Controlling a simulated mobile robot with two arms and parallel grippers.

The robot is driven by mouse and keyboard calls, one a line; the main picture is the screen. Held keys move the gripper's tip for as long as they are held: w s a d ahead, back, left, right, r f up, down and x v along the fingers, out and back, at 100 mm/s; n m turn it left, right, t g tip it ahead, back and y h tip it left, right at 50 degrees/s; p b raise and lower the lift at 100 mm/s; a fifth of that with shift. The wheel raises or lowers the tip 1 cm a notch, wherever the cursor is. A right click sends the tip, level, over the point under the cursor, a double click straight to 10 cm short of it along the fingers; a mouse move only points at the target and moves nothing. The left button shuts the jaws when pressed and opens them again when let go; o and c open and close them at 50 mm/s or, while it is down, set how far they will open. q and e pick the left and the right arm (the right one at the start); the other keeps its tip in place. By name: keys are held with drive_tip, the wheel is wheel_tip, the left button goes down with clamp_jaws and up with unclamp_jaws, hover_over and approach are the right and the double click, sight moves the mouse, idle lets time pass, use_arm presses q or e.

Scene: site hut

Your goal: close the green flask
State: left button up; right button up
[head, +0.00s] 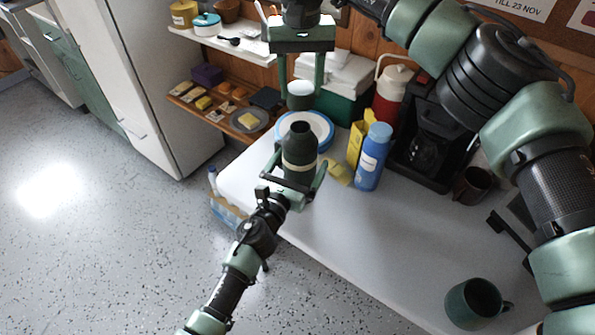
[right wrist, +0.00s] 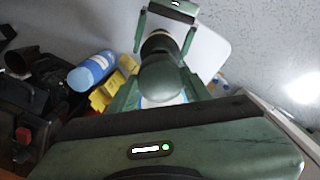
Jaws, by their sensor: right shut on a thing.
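The dark green flask (head: 300,152), with a pale band and a dark open neck, stands upright near the table's left edge. My right gripper (head: 301,92) points down beyond the flask's mouth and is shut on a green cap (head: 300,101) with a pale top. The cap is apart from the neck in the head view. In the right wrist view the rounded green cap (right wrist: 163,78) lies in front of the flask and hides part of it. My left gripper (right wrist: 165,38) shows behind.
A blue bottle (head: 373,158) and a yellow box (head: 359,134) stand right of the flask; a blue-rimmed plate (head: 323,127) lies behind it. A green cooler (head: 345,108), red jug (head: 392,90) and coffee machine (head: 428,140) are farther back. The table's front middle (head: 370,235) is clear.

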sight(300, 105)
use_arm(q)
clamp_jaws()
use_arm(e)
drive_tip(key=shift+f, duration=2.5)
drive_tip(key=shift+f, duration=0.9)
drive_tip(key=shift+s+f, duration=0.1)
drive_tip(key=shift+f, duration=0.45)
